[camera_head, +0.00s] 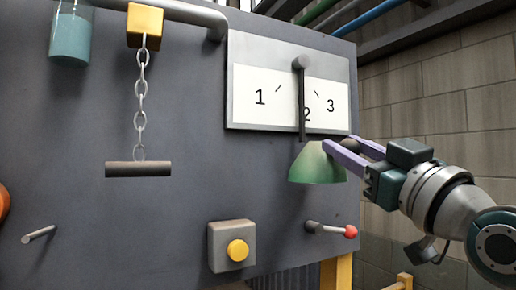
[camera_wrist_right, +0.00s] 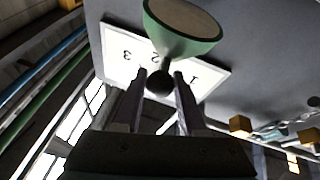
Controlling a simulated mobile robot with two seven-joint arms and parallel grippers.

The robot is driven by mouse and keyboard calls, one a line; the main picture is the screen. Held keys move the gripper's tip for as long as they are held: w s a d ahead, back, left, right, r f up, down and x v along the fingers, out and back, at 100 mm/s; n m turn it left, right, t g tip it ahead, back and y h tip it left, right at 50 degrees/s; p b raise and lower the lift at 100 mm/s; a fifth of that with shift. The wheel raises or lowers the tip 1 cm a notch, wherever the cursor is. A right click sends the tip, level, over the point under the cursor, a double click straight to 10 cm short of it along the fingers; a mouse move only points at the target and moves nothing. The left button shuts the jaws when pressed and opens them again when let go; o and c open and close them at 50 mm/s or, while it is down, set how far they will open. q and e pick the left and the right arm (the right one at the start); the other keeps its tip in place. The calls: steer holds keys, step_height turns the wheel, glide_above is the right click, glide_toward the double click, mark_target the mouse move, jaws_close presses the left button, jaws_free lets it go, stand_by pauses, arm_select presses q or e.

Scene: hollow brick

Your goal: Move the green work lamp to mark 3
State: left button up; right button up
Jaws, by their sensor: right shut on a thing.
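The green work lamp (camera_head: 318,165) is a bell-shaped shade at the lower end of a dark arm (camera_head: 301,105). The arm hangs nearly straight down from a grey pivot, over mark 2 (camera_head: 307,114). Mark 3 (camera_head: 330,106) is on the white plate to its right. My right gripper (camera_head: 338,150) comes in from the right with its purple fingers at the lamp. In the right wrist view the fingers (camera_wrist_right: 160,80) are shut on a dark round knob (camera_wrist_right: 159,83) beside the green shade (camera_wrist_right: 185,30). My left gripper is out of view.
Mark 1 (camera_head: 260,97) is left of the arm. A chain with a dark bar (camera_head: 138,169) hangs at left. A yellow button box (camera_head: 232,246) and a red-tipped lever (camera_head: 330,230) sit below the lamp. Pipes run along the top.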

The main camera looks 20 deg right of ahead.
jaws_close()
stand_by(0.8)
